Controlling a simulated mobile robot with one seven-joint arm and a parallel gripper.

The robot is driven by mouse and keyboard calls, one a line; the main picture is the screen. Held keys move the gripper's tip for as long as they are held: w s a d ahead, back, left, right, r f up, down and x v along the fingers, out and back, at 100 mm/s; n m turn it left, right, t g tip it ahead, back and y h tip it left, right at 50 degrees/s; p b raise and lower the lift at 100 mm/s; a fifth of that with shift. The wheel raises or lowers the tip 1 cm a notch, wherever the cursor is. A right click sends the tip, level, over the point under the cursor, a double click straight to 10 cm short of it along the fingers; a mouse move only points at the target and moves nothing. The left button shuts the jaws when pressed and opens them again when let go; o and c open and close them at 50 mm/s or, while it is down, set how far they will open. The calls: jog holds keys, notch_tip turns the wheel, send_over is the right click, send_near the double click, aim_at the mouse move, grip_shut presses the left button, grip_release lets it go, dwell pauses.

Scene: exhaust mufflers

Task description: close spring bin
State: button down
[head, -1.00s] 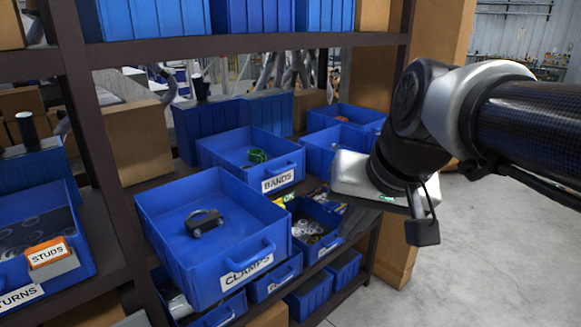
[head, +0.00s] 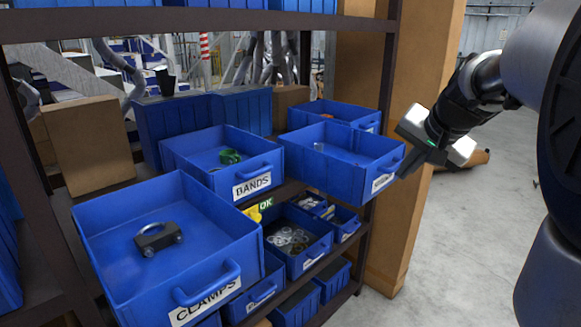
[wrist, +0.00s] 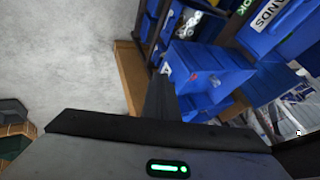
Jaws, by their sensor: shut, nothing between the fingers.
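A blue open-topped bin (head: 340,168) sits on the middle shelf, right of the BANDS bin, and juts out past the shelf edge. Its front label (head: 383,182) is not readable, so I cannot confirm that it is the spring bin. A small light piece lies inside it. My gripper (head: 408,172) is shut and empty, just right of that bin's front corner. I cannot tell whether it touches the bin. In the wrist view my dark fingers (wrist: 160,97) point toward blue bins, with a bin holding small parts (wrist: 215,75) close beyond them.
The CLAMPS bin (head: 105,232) and BANDS bin (head: 185,163) also jut out on the left. Another bin (head: 350,112) stands behind. Small-part bins (head: 318,246) sit on the shelf below. A shelf post (head: 393,62) rises by my gripper. Grey floor (head: 470,240) is free on the right.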

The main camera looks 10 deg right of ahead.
jog(key=w+f, duration=0.2)
jog(key=w, duration=0.1)
jog(key=w+a+f, duration=0.1)
jog(key=w+f, duration=0.2)
jog(key=w+a+f, duration=0.1)
jog(key=w+f, duration=0.1)
jog(key=w, duration=0.1)
jog(key=shift+w+f+b, duration=0.15)
jog(key=shift+f+b, duration=0.2)
jog(key=shift+b, duration=0.05)
jog(key=shift+a, duration=0.15)
